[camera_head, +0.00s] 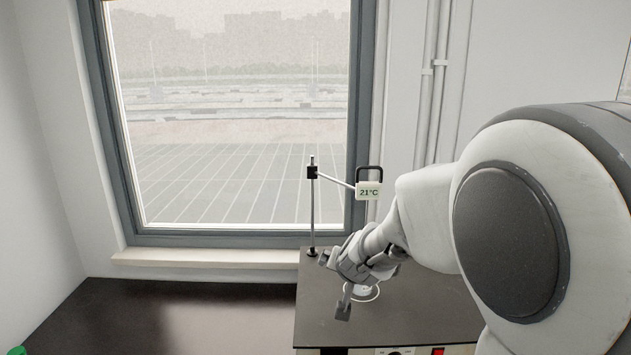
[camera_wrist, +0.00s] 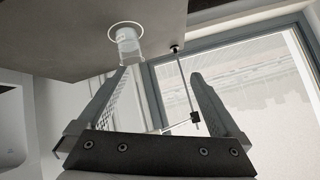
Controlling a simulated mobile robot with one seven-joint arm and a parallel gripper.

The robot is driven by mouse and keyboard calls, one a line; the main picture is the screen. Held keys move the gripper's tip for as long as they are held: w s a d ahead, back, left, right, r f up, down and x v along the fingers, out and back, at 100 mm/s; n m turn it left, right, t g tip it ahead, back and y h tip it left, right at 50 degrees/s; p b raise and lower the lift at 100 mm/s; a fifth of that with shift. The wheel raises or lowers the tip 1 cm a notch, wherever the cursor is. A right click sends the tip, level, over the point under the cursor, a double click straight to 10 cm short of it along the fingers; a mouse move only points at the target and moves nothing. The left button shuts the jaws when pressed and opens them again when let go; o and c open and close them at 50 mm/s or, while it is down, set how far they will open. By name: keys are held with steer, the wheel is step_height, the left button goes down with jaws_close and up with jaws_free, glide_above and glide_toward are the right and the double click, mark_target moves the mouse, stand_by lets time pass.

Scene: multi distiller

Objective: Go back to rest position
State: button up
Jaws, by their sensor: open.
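My gripper (camera_head: 334,285) reaches in from the right over the dark top of the distiller heater (camera_head: 415,308). Its two fingers are spread in the wrist view (camera_wrist: 158,78), with nothing held between them. A small clear glass vessel (camera_wrist: 127,48) stands on the heater top within a pale ring, just beyond one fingertip in the wrist view. In the head view my gripper and arm mostly hide the vessel, and part of the pale ring (camera_head: 372,295) shows beneath.
A thin metal stand (camera_head: 313,215) rises at the heater's back left and carries a 21°C display (camera_head: 369,191). A window (camera_head: 240,120) with a sill (camera_head: 205,258) is behind. The dark counter (camera_head: 160,315) to the left is mostly clear. A green object (camera_head: 16,350) shows at the lower left edge.

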steer(key=s+d+r+n+g+y, duration=0.1)
steer(key=s+r+n, duration=0.15)
steer(key=s, duration=0.55)
steer(key=s+d+r+n+g+y, duration=0.1)
steer(key=s+r, duration=0.3)
steer(key=s, duration=0.4)
steer(key=s+d+f+g+h, duration=0.1)
steer(key=s+d, duration=0.5)
steer(key=s, duration=0.8)
steer(key=shift+s+g+h+b, duration=0.3)
steer(key=shift+g+h, duration=0.3)
steer(key=shift+h, duration=0.3)
